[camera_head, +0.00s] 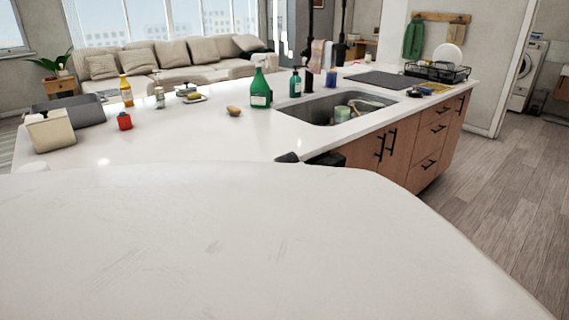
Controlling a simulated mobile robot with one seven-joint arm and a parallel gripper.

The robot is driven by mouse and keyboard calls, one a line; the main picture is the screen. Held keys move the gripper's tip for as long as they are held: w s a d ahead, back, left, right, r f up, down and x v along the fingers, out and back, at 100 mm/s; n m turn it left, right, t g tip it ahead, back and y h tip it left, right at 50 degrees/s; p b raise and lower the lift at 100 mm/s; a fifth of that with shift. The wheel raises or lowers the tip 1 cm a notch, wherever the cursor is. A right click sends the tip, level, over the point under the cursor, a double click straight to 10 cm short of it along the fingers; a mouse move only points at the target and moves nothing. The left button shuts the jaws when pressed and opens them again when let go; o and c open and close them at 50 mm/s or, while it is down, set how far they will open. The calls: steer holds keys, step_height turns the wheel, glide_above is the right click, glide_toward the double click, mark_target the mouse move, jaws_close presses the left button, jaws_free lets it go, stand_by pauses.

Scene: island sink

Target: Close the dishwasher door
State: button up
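No dishwasher door can be made out in the head view. The near side of the island, where the counter (200,140) ends, is hidden behind a large pale surface that fills the lower half of the picture. Wooden cabinet fronts (400,150) with black handles show below the sink on the right; none shows as open. Two small dark pieces, seemingly part of my gripper (308,159), poke up over the pale surface at the counter's near edge. Its fingers are mostly hidden, so its opening and any contact cannot be told.
The sink (318,111) holds dishes. A green spray bottle (260,88), a sponge (234,111), a red jar (124,121) and a beige container (51,132) stand on the counter. A dish rack (437,71) is at the far right end. Wooden floor (505,180) is clear on the right.

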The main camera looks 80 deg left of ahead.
steer(key=shift+a+r, duration=0.1)
steer(key=o, duration=1.2)
steer(key=shift+r, duration=0.1)
steer(key=shift+w, duration=0.1)
